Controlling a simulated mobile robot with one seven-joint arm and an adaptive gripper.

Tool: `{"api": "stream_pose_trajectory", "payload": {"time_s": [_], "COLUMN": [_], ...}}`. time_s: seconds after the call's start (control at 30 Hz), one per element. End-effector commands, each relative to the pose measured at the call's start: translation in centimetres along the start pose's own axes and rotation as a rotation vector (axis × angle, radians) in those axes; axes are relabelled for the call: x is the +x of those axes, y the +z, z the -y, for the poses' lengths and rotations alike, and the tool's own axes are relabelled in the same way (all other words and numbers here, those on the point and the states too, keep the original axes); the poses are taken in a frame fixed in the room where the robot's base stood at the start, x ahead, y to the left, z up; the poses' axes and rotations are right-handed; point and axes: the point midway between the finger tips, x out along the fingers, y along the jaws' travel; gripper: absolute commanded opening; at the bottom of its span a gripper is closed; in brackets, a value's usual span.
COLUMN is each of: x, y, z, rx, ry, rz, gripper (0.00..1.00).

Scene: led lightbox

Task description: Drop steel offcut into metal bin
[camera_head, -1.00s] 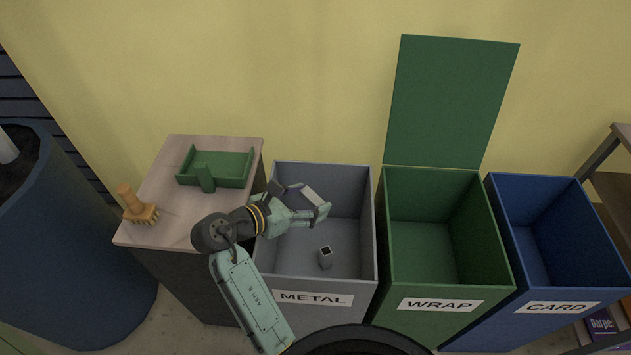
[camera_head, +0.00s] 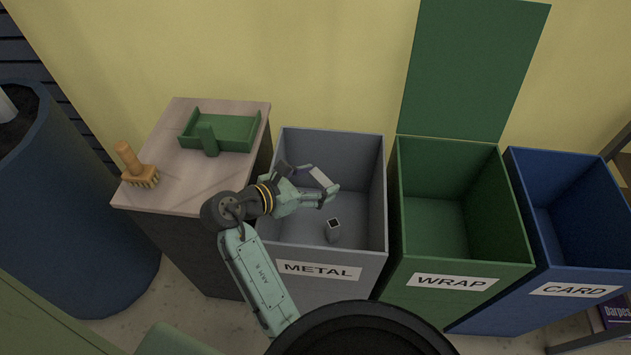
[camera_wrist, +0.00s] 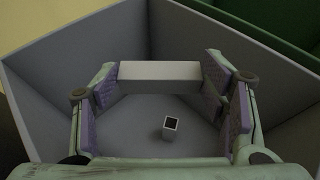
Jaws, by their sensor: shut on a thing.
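My gripper (camera_head: 316,186) is over the open grey metal bin (camera_head: 319,271), which bears a METAL label. It is shut on a light grey steel offcut (camera_head: 324,180), a short bar. In the wrist view the offcut (camera_wrist: 160,75) spans between the two purple-padded fingers, above the bin floor. A second small grey piece with a dark open end (camera_head: 333,230) stands in the bin; it also shows in the wrist view (camera_wrist: 171,127), below the held offcut and apart from it.
A green wrap bin (camera_head: 455,268) with a raised lid (camera_head: 475,65) and a blue card bin (camera_head: 575,278) stand to the right. On the left, a worktop (camera_head: 182,190) holds a green tray (camera_head: 240,127) and a wooden-handled brush (camera_head: 135,165). A large blue barrel (camera_head: 70,220) is at far left.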

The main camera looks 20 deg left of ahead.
Motion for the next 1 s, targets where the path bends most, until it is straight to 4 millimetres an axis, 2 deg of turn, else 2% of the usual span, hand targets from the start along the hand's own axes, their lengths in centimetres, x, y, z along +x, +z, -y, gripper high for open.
{"api": "stream_pose_trajectory", "payload": {"time_s": [0.1, 0.13, 0.47, 0.83, 1.0], "x": [-0.1, -0.1, 0.0, -0.3, -2.5], "y": [0.1, 0.1, 0.1, 0.0, 0.0], "z": [0.0, 0.0, 0.0, 0.0, -0.1], "rx": [0.001, 0.001, 0.000, 0.000, 0.000], "ry": [0.000, 0.000, 0.000, 0.001, 0.003], "rz": [0.000, 0.000, 0.000, 0.000, 0.000], "gripper": [0.36, 0.67, 0.89, 0.90, 0.90]}}
